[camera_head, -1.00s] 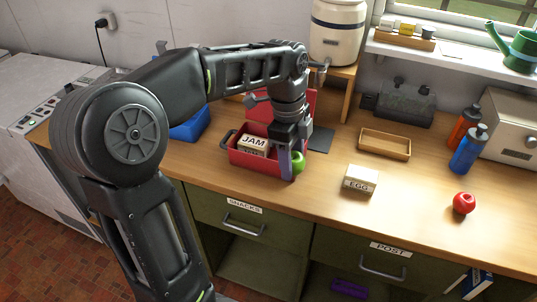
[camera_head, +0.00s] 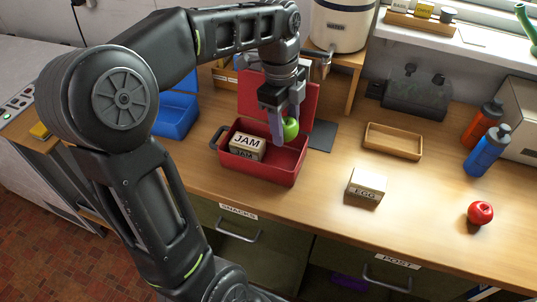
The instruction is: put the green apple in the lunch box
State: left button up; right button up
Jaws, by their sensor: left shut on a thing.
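The green apple (camera_head: 291,129) is held in my left gripper (camera_head: 283,133), which is shut on it and points down. The near finger covers part of the apple. The red lunch box (camera_head: 250,172) stands on the counter with its lid (camera_head: 313,98) raised at the back. The apple appears above the right part of the box, in front of the lid; its exact height is hard to tell. Packs labelled JAM (camera_head: 247,142) fill the left part of the box, and its right part looks empty. My right gripper is not in view.
An EGG pack (camera_head: 366,185), wooden tray (camera_head: 393,140), red apple (camera_head: 480,212) and blue bottle (camera_head: 486,152) are to the right. A blue bin (camera_head: 177,117) is left of the box. A crock (camera_head: 341,25) stands behind. The counter between box and EGG pack is clear.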

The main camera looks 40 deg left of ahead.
pick_arm(q)
send_over(285, 165)
jog(key=f, duration=0.6)
jog(key=shift+a, duration=0.3)
jog(key=shift+f+p, duration=0.5)
jog(key=shift+f, duration=1.3)
jog(key=shift+f, duration=0.1)
jog(key=shift+f, duration=0.15)
jog(key=o, duration=1.5)
jog(key=r, duration=0.4)
jog(key=a+r, duration=0.1)
jog(key=r, duration=0.7)
jog(key=shift+s+a+r+b, duration=0.1)
jog(key=shift+a+r+b, duration=0.1)
jog(key=shift+b, duration=0.15)
